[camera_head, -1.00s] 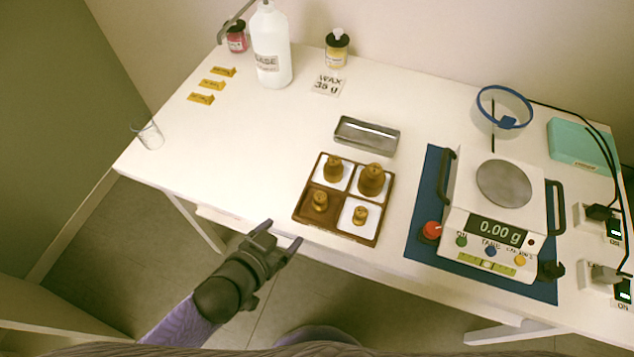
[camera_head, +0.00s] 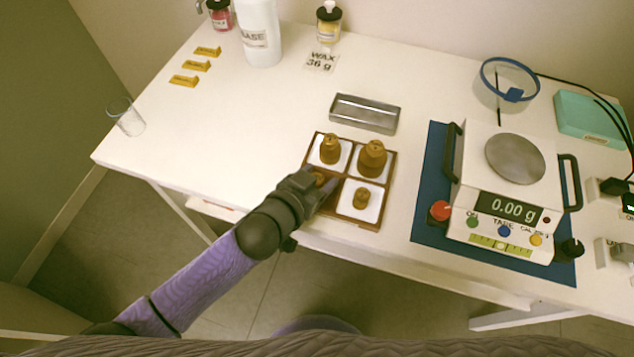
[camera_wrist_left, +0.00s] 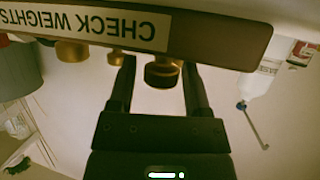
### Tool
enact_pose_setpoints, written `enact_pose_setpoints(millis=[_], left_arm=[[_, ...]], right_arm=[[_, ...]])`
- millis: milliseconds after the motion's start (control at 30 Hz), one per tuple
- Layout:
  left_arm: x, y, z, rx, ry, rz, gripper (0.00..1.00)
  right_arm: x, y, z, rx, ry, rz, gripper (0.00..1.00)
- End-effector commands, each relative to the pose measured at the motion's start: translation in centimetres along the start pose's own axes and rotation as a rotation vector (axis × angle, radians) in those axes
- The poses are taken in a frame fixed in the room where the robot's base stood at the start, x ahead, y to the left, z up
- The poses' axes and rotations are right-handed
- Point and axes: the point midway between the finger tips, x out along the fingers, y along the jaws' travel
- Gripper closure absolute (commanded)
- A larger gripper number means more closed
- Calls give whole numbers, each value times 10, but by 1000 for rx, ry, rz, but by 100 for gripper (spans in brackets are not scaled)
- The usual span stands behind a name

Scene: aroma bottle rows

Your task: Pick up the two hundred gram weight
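A brown wooden tray (camera_head: 388,186) holds several brass weights of different sizes, with no readable gram marks on them. The biggest weight (camera_head: 371,158) is back right, another (camera_head: 330,149) back left, a small one (camera_head: 361,198) front right. My left gripper (camera_head: 323,188) is at the front left compartment and partly hides the weight there (camera_head: 318,178). In the left wrist view, which is upside down, the open fingers (camera_wrist_left: 158,85) are on either side of a brass weight (camera_wrist_left: 163,73); I cannot tell whether they touch it. My right gripper is not in view.
A metal dish (camera_head: 365,113) lies behind the tray. A balance (camera_head: 510,205) reading 0.00 g stands on a blue mat (camera_head: 425,205) to the right. A glass (camera_head: 127,117), a white bottle (camera_head: 262,40) and jars are farther off. The table's left middle is clear.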

Motion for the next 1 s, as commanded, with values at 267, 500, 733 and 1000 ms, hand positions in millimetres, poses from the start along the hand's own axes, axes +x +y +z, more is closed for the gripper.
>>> enact_pose_setpoints(millis=[267, 500, 733, 1000], left_arm=[[0, 0, 0, 0, 0, 0, 98], [0, 0, 0, 0, 1, 0, 100], [-9, 0, -22, 1, 6, -1, 100], [-35, 0, -85, 2, 6, -1, 100]], right_arm=[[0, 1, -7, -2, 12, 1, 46], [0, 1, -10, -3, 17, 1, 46], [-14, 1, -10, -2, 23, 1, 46], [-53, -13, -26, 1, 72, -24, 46]])
